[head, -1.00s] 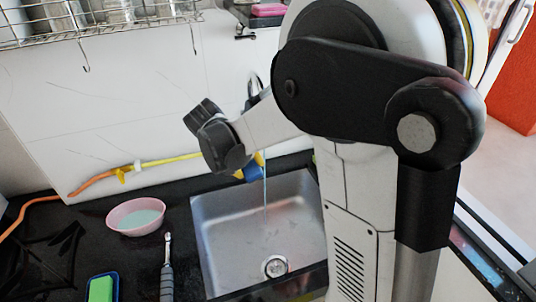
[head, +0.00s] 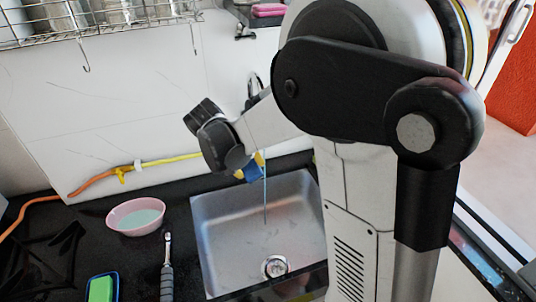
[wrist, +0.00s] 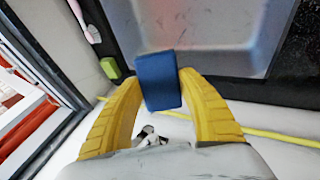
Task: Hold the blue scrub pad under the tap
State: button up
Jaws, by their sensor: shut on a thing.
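My gripper (wrist: 160,88) has yellow fingers and is shut on the blue scrub pad (wrist: 158,78), one finger on each side. In the head view the blue pad (head: 252,171) shows small below my wrist, over the back left part of the sink (head: 215,240). The tap (head: 254,84) is at the back wall, largely hidden behind my arm. A thin stream of water (head: 265,200) falls into the sink right beside the pad. I cannot tell whether the stream touches the pad.
A pink bowl (head: 120,222), a dark-handled brush (head: 167,275) and a green sponge in a blue tray (head: 101,290) are on the black counter left of the sink. A yellow and orange hose (head: 95,184) runs along the wall. A wire rack (head: 100,30) hangs at upper left.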

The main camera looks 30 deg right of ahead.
jog(key=shift+s+a+r+p, duration=0.3)
jog(key=shift+a+r+p, duration=0.2)
jog(key=shift+a+r, duration=0.25)
jog(key=shift+s+a+r+p, duration=0.25)
jog(key=shift+a+r+p, duration=0.35)
jog(key=shift+a, duration=0.25)
jog(key=shift+s+a+r+p, duration=0.3)
jog(key=shift+a+r+p, duration=0.15)
jog(key=shift+a+r, duration=0.3)
jog(key=shift+f, duration=0.1)
